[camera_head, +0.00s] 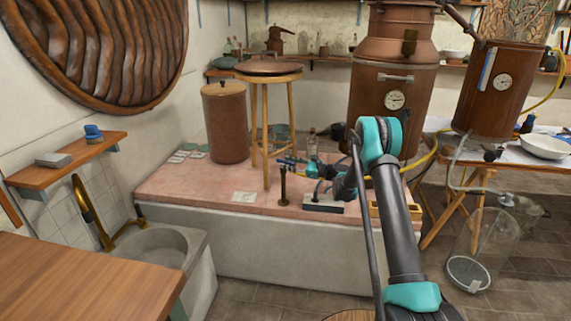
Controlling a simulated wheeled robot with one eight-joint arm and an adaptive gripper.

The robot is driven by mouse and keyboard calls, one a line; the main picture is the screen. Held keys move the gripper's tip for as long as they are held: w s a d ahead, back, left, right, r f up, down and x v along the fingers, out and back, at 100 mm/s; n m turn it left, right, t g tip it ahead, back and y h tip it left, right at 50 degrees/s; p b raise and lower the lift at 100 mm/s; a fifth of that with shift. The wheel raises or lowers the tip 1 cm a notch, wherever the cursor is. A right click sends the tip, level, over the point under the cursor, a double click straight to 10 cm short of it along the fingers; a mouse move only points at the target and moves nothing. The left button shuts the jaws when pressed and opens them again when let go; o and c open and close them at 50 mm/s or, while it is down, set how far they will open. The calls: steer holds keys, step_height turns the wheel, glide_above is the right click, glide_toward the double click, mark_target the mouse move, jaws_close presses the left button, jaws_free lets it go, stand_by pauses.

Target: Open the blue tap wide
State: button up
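A dark upright post (283,188) stands on the pink slab. Small blue parts (288,161) show at and beside its top; they may be the blue tap's handle, but they are too small to tell apart from my gripper. My arm reaches from the lower right over the slab, and my gripper (303,166) is at its far end, close beside the top of the post. I cannot tell whether it touches the blue parts or how far its fingers are apart. How far the tap is turned does not show.
A black-and-white block (323,203) sits on the pink slab (215,192) below my gripper. A wooden stool (266,120) and brown barrel (225,125) stand behind. A copper still (393,85) is at the back. A stone basin (160,244) with brass spout (92,212) is at left.

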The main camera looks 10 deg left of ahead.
steer(key=shift+x, duration=0.8)
steer(key=shift+c, duration=0.4)
jaws_close()
